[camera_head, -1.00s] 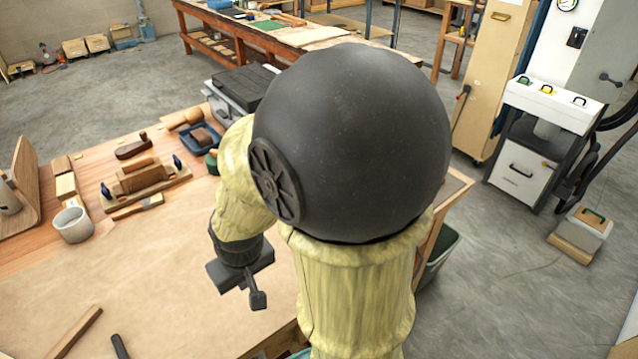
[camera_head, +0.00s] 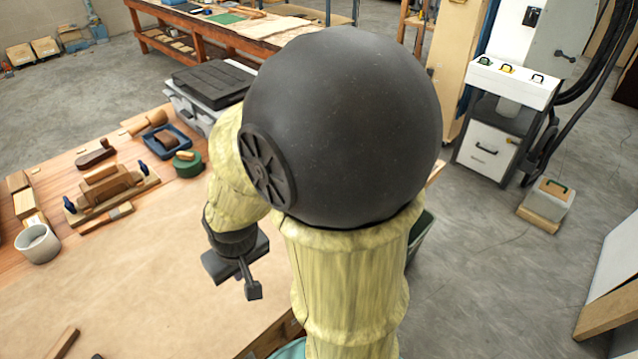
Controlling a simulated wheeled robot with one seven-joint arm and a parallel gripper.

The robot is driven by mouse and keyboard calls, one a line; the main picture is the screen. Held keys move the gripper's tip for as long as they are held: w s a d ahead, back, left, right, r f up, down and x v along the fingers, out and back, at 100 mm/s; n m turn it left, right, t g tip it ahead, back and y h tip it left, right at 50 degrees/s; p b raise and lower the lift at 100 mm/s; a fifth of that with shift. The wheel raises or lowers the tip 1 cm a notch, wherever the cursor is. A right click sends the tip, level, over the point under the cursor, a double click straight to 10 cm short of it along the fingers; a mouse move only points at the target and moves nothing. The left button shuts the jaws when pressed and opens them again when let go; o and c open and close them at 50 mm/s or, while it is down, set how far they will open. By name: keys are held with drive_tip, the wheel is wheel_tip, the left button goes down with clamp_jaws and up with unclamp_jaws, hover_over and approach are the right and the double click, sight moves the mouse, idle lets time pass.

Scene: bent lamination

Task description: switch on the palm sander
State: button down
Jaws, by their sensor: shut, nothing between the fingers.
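I cannot pick out a palm sander with certainty, nor any switch. A round green object with a light top (camera_head: 187,163) sits at the far side of the workbench, beside a blue tray (camera_head: 181,152) holding a brown piece; I cannot tell what the green object is. My gripper (camera_head: 252,289) is shut and empty, over the bare brown sheet (camera_head: 160,265) on the bench's near right part. It is well apart from the green object. My arm's large dark joint and yellow links hide part of the bench and floor.
A wooden clamped block (camera_head: 108,186), a grey cup (camera_head: 38,243) and hand tools stand on the left of the bench. A grey case with a black lid (camera_head: 212,85) is behind it. A white cabinet (camera_head: 487,150) stands on the right. The brown sheet is mostly clear.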

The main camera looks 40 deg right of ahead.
drive_tip(key=shift+d, duration=0.15)
drive_tip(key=shift+w, duration=0.1)
drive_tip(key=w+d+r+m+t+h+p, duration=0.1)
drive_tip(key=w+d+r+m+t+p, duration=0.2)
drive_tip(key=w, duration=0.4)
drive_tip(key=w+d+r+m+t+h+p, duration=0.1)
drive_tip(key=w+d+m+h+p, duration=0.1)
drive_tip(key=w+m+p, duration=0.4)
drive_tip(key=s+d+r+m+g+h+p, duration=0.2)
drive_tip(key=d+m+h, duration=0.5)
drive_tip(key=d, duration=0.6)
drive_tip(key=r+g+h+p, duration=0.1)
drive_tip(key=g+p, duration=0.1)
drive_tip(key=g, duration=0.1)
drive_tip(key=shift+d+m, duration=0.15)
drive_tip(key=shift+m, duration=0.25)
drive_tip(key=shift+f, duration=0.1)
